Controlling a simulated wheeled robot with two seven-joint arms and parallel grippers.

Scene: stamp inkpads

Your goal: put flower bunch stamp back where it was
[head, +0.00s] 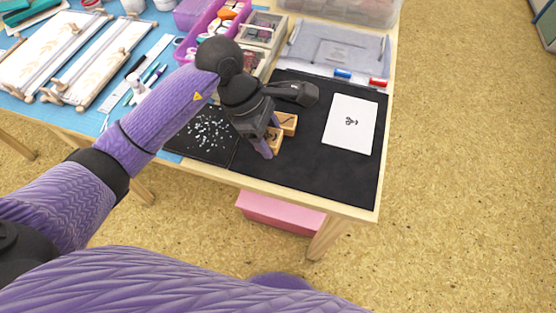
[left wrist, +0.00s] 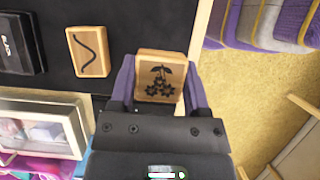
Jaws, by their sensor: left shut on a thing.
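The flower bunch stamp is a square wooden block with a dark flower bunch on its face, clear in the left wrist view (left wrist: 158,77). It also shows in the head view (head: 273,143), low over or on the black mat (head: 320,172) near its front; I cannot tell if it touches the mat. My left gripper (head: 267,146) is shut on it, with a purple finger on either side. A second wooden stamp (head: 288,122) with a curved line lies just behind it on the mat, and shows left of it in the left wrist view (left wrist: 89,51). My right gripper is out of view.
A white sheet (head: 350,124) with a dark flower print lies on the mat's right. A black pad (left wrist: 19,42) lies beyond the curved-line stamp. A glitter-flecked black sheet (head: 206,135) lies left. Blue (head: 342,74) and red (head: 378,83) items lie behind. The mat's front right is clear.

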